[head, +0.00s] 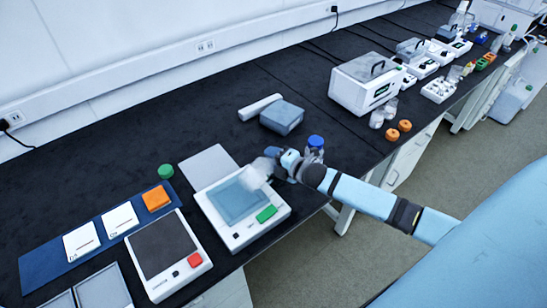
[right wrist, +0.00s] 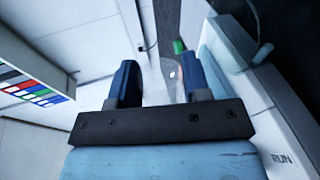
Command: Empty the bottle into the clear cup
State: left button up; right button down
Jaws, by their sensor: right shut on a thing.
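My right gripper (head: 284,160) is low over the back right of a white device with a blue-grey top plate (head: 236,202). In the right wrist view, its two blue fingers (right wrist: 158,84) stand on either side of a see-through vessel (right wrist: 172,78), and it is shut on it. In the head view, pale clear shapes (head: 257,174) show at the fingertips, above the device's plate. I cannot tell there where the bottle ends and whether the clear cup is a separate piece. No liquid can be made out. My left gripper is out of view.
A blue-capped bottle (head: 315,146) stands close behind my right gripper. A loose green cap (head: 166,171) lies left of the device. A second white device with a red button (head: 194,260) is at front left. A grey-blue box (head: 282,117) stands behind.

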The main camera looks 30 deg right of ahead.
jog(key=shift+d+f+m, duration=0.15)
jog(key=shift+f+m, duration=0.15)
jog(key=shift+w+d+m, duration=0.1)
jog(key=shift+m, duration=0.3)
jog(key=shift+d+m+y+p, duration=0.1)
jog(key=shift+m+y+p, duration=0.2)
jog(key=shift+f, duration=0.1)
